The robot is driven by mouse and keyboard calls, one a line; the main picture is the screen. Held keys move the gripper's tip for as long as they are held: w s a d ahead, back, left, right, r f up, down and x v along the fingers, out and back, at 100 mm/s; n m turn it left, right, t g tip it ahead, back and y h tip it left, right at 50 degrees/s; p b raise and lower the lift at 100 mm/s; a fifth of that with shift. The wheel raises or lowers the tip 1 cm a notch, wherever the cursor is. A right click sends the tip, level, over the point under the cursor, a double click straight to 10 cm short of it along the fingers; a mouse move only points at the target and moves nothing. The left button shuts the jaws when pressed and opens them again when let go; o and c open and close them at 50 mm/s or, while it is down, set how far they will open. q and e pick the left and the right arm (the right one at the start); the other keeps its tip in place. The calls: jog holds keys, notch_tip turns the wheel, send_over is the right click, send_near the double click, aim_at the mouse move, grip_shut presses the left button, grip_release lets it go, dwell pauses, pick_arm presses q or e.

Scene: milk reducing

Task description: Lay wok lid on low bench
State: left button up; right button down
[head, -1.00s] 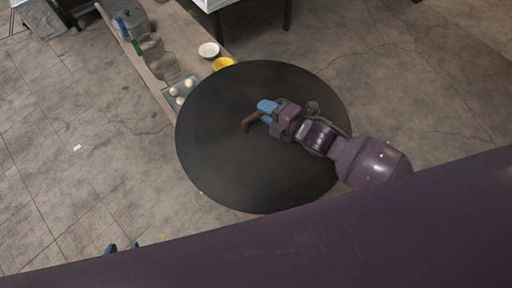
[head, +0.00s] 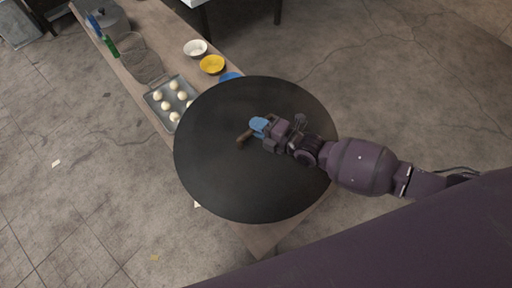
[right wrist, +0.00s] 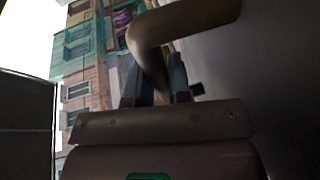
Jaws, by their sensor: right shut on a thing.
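The wok lid (head: 230,185) is a large dark round disc with a brown handle (head: 243,137). My right gripper (head: 259,127) is shut on that handle and holds the lid over the near part of the low bench (head: 273,232). In the right wrist view the handle (right wrist: 180,25) crosses in front of the fingers, with the dark lid surface (right wrist: 270,80) at the right. The lid hides much of the bench; whether it touches the bench cannot be told. My left gripper is not in view.
On the bench beyond the lid are a tray (head: 152,100) of pale round pieces, a yellow bowl (head: 212,64), a white bowl (head: 195,48), a partly hidden blue bowl (head: 231,76), a clear container (head: 140,62) and a grey pot (head: 112,22). Concrete floor (head: 400,80) lies around it.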

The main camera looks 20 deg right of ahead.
aim_at(258, 143)
notch_tip(258, 143, down, 10)
jog(key=b, duration=0.4)
jog(key=shift+r, duration=0.25)
jog(key=shift+f, duration=0.25)
notch_tip(258, 143, down, 4)
jog(key=shift+r+b, duration=0.1)
jog(key=shift+b, duration=1.15)
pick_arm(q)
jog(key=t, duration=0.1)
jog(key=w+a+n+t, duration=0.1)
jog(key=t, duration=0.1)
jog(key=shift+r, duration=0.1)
pick_arm(e)
jog(key=shift+w+f, duration=0.1)
jog(key=shift+f, duration=0.1)
jog(key=c, duration=1.1)
grip_release()
jog(key=shift+f, duration=0.1)
jog(key=shift+o, duration=0.2)
